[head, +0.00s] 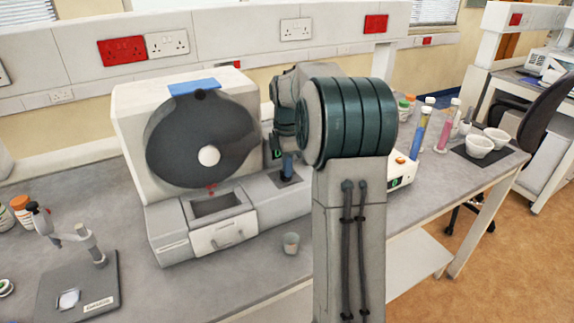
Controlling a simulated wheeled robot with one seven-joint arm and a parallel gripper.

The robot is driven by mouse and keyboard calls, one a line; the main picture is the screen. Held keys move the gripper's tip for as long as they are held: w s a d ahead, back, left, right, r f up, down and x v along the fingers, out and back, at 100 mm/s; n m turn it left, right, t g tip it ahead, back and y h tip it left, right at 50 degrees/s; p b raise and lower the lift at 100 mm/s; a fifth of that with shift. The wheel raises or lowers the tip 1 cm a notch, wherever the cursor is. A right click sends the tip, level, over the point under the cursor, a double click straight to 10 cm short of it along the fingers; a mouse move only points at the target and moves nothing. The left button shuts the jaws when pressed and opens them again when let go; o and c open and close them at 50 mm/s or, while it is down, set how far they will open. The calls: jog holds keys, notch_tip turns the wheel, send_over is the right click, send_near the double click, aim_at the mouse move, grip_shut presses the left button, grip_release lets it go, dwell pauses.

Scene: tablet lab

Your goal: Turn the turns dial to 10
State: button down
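The white tablet testing machine (130,130) stands on the grey bench, with a large dark round drum (180,150) on its front. My arm stands in front of the machine's right side and hides part of it. My gripper (287,168) is small and mostly hidden behind my arm, low over the right part of the machine's base, by a small dark panel (290,181). I cannot make out the turns dial or its setting. I cannot tell whether the gripper touches anything or how its fingers stand.
An open tray with a drawer front (222,236) is in the machine's base. A small cup (291,243) stands in front. A thickness gauge (80,270) is at the left. Coloured cylinders (419,135) and white mortars (479,147) stand at the right.

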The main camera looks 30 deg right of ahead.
jog(key=shift+m, duration=0.3)
jog(key=m+p, duration=0.1)
jog(key=m, duration=0.5)
jog(key=shift+s+a, duration=0.1)
jog(key=m+p, duration=0.1)
jog(key=m, duration=0.5)
jog(key=shift+m, duration=0.3)
jog(key=m, duration=0.5)
jog(key=shift+a+p, duration=0.15)
jog(key=shift+p, duration=0.2)
jog(key=m, duration=0.5)
jog(key=shift+m+p, duration=0.3)
jog(key=c, duration=1.5)
grip_release()
